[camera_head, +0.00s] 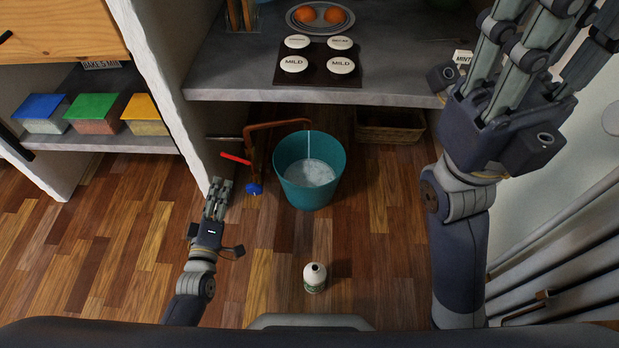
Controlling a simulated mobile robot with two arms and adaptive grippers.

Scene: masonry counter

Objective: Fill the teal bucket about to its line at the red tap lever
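The teal bucket (327,195) stands upright on the wood floor under the counter. A thin stream of water (309,146) falls into it from the copper tap pipe (278,124). Pale, rippled water (310,174) lies inside; I cannot make out a fill line. The red tap lever (236,158) sticks out to the left of the pipe, and a blue knob (253,189) sits below it. My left gripper (219,186) is open and empty, just below the red lever and apart from it. My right gripper (535,25) is open and empty, raised at the upper right, its fingertips partly cut off.
A white bottle (315,277) stands on the floor in front of the bucket. A wicker basket (390,127) sits behind it to the right. The counter edge (330,98) overhangs the tap. A white masonry wall (166,75) rises left of the tap.

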